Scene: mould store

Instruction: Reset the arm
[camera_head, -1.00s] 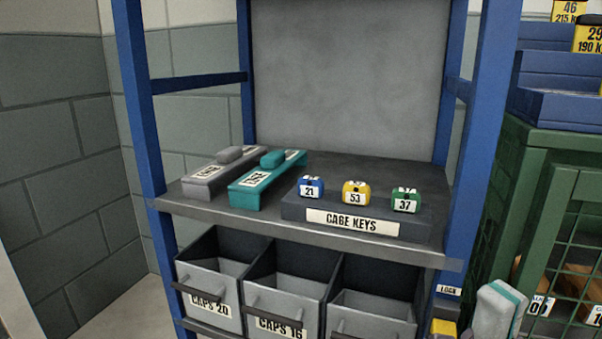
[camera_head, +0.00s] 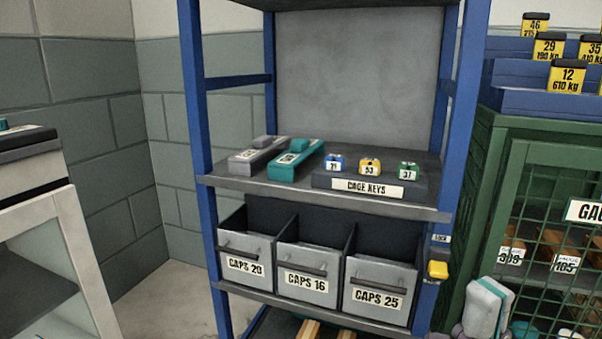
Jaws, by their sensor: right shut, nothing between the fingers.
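A white and teal part of my right arm and gripper (camera_head: 487,306) shows at the lower right edge, in front of the green cage. The fingertips cannot be made out clearly; the gripper is shut and I see nothing held in it. It is apart from the shelf unit and to the right of its blue post. My left gripper is not in view.
A blue-framed shelf (camera_head: 300,193) bears grey and teal blocks and a cage-keys holder (camera_head: 322,181) with blue, yellow and green tags. Labelled caps bins (camera_head: 312,262) sit below. A yellow lock (camera_head: 438,270) hangs on the post. A green cage (camera_head: 500,170) stands right, a pale cabinet (camera_head: 90,240) left.

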